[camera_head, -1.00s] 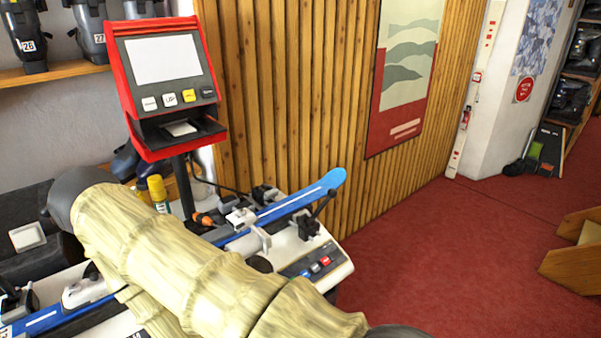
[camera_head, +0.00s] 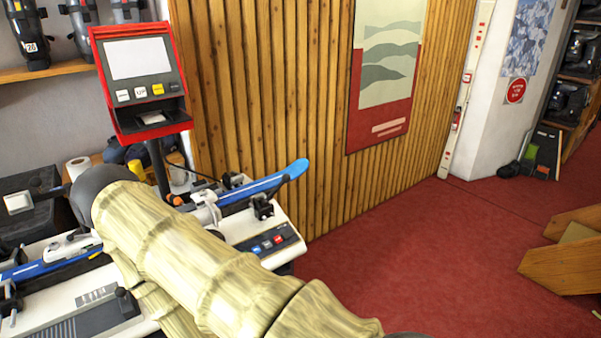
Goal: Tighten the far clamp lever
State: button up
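A blue ski (camera_head: 262,186) lies across the white binding bench (camera_head: 25,317), its tip toward the right. A black clamp (camera_head: 262,207) sits beside the ski near the bench's right end. Another dark clamp part (camera_head: 233,181) shows on the ski's other side. At the left, a dark clamp with a lever (camera_head: 8,300) stands at the picture edge. I cannot tell which of these is the far clamp lever. My arm, in a pale bamboo-like cover, crosses the lower middle and hides part of the ski and bench. My gripper is not visible.
A red-framed terminal (camera_head: 140,75) stands on a post behind the bench. Red, blue and grey buttons (camera_head: 268,244) sit on the bench's right end. A slatted wood wall (camera_head: 250,90) is close behind. Red carpet (camera_head: 400,260) is open to the right; a wooden piece (camera_head: 560,265) stands there.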

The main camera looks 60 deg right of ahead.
aim_at(285, 178)
jog(key=z, duration=1.25)
